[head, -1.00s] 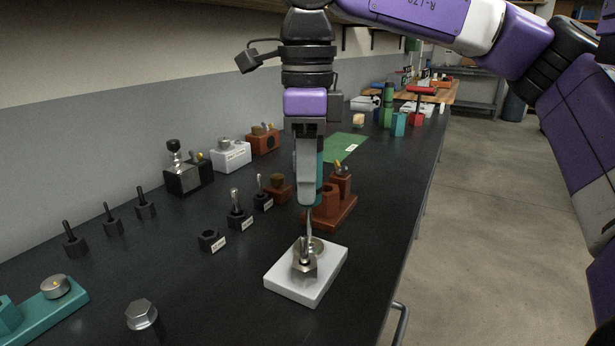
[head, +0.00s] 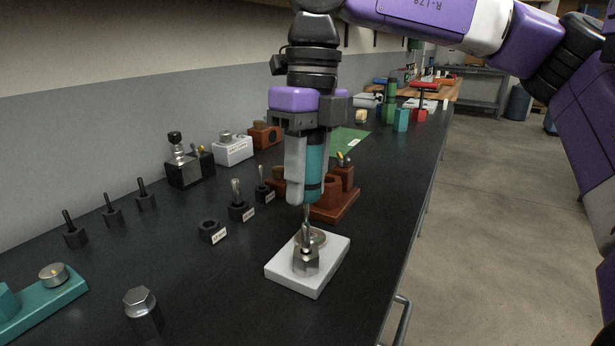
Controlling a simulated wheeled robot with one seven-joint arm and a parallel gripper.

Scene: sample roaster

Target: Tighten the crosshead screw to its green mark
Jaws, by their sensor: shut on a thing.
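My gripper (head: 304,185) is shut on a teal-handled screwdriver (head: 316,167), held upright with its shaft pointing down. The shaft reaches down to the metal fitting (head: 306,258) on a white block (head: 284,276). The tip appears to be at or just above the fitting; I cannot tell whether it is seated.
A brown wooden stand (head: 343,203) is close behind the block. Small black holders (head: 239,212) with labels stand to the left. A hex bolt (head: 141,302) and a teal fixture (head: 54,296) are at front left. The bench is clear right of the block.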

